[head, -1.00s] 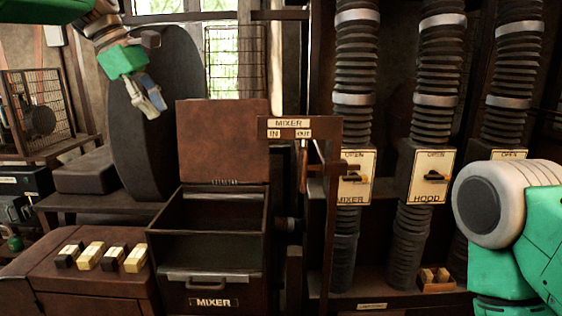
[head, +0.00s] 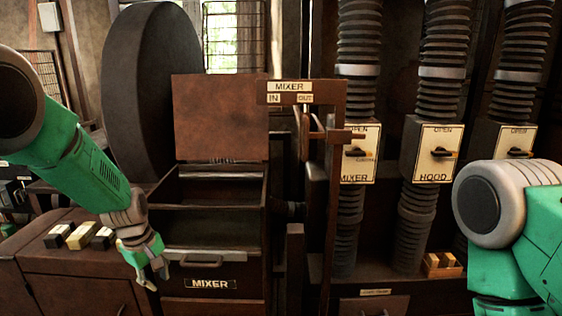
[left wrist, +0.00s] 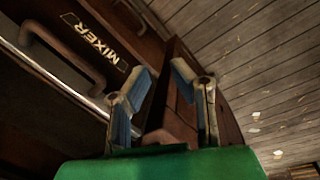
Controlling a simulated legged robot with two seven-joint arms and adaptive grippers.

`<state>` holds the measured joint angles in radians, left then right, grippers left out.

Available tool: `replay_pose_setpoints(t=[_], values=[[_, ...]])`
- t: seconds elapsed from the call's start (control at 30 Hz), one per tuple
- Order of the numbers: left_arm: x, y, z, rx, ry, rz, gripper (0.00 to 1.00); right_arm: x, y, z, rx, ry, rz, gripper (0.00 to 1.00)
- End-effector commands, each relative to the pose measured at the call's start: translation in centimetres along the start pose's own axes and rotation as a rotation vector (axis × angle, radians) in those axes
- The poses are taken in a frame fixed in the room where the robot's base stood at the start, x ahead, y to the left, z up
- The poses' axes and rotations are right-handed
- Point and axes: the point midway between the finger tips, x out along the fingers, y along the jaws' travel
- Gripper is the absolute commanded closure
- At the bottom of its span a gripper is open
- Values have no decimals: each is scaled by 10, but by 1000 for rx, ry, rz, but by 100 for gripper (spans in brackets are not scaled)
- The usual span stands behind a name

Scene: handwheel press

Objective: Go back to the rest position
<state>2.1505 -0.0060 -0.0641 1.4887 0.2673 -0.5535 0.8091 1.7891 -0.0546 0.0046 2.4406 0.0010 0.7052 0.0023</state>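My left gripper (head: 150,272) hangs at the left front corner of the mixer box in the head view, pointing down, its arm coming in from the left. In the left wrist view its two fingers (left wrist: 165,100) stand apart with nothing held between them. The brown mixer box (head: 212,222) has its lid raised and its inside looks empty; its handle and label (left wrist: 92,38) show in the left wrist view. My right arm shows at the right edge of the head view, and its gripper is out of frame.
A post with the mixer in/out sign (head: 289,86) stands right of the box. Valve plates (head: 436,153) are on the ribbed pipes. A small wooden tray (head: 442,266) sits low right.

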Motion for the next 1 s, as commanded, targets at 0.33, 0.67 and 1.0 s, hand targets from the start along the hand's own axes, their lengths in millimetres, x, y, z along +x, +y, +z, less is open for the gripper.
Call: replay_pose_setpoints(t=[0.33,0.67,1.0], values=[[186,-191,81,509,47,-131,80,59,0,3,0,0,0,60],[230,-347,181,1016,-13,-134,80,103,-1,6,0,0,0,60],[223,-368,199,1112,-24,-113,80,107,-1,6,0,0,0,60]])
